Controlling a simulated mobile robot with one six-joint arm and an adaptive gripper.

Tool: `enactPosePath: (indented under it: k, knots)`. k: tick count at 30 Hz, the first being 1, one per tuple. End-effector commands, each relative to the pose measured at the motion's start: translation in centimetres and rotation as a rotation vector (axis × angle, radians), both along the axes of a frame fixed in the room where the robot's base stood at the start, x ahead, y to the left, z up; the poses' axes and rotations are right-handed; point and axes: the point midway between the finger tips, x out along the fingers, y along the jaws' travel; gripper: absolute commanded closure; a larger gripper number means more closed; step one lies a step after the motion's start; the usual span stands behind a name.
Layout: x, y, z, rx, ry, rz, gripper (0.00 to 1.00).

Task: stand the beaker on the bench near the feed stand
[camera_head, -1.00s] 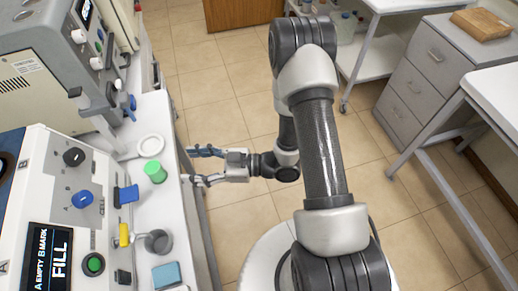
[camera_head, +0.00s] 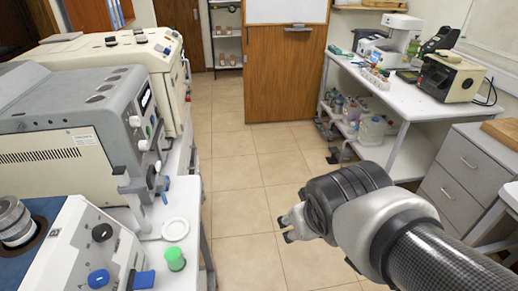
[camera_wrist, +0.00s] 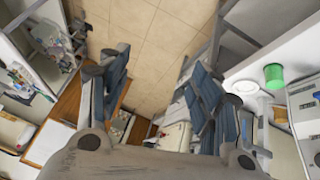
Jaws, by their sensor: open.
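My gripper (camera_head: 288,229) hangs over the floor to the right of the left bench, clear of it. The wrist view shows its fingers (camera_wrist: 156,78) spread, with nothing between them. I cannot pick out a beaker with certainty in either current view. A grey upright stand with an arm (camera_head: 135,198) rises at the left bench edge; I cannot tell if it is the feed stand. A white ring-shaped dish (camera_head: 176,229) lies on the bench beside it.
Large instruments (camera_head: 70,130) fill the left bench (camera_head: 203,240), leaving a narrow strip at its edge. A white side table (camera_head: 380,98) with small vessels and devices stands at the back right. Grey drawers (camera_head: 460,170) stand at right. Tiled floor between is clear.

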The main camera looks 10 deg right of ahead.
Motion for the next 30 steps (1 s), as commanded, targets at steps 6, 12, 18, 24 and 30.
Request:
enactPosePath:
  k: [6,12,18,24,30]
  knots:
    - [-7.3,3.0,0.9,0.155,0.092,-0.081,0.42]
    - [-8.9,3.7,0.8,0.188,0.122,-0.092,0.42]
    - [-8.8,3.6,0.8,0.186,0.121,-0.092,0.42]
    - [-8.8,3.6,0.8,0.186,0.121,-0.091,0.42]
    - [-8.8,3.6,0.8,0.185,0.12,-0.091,0.45]
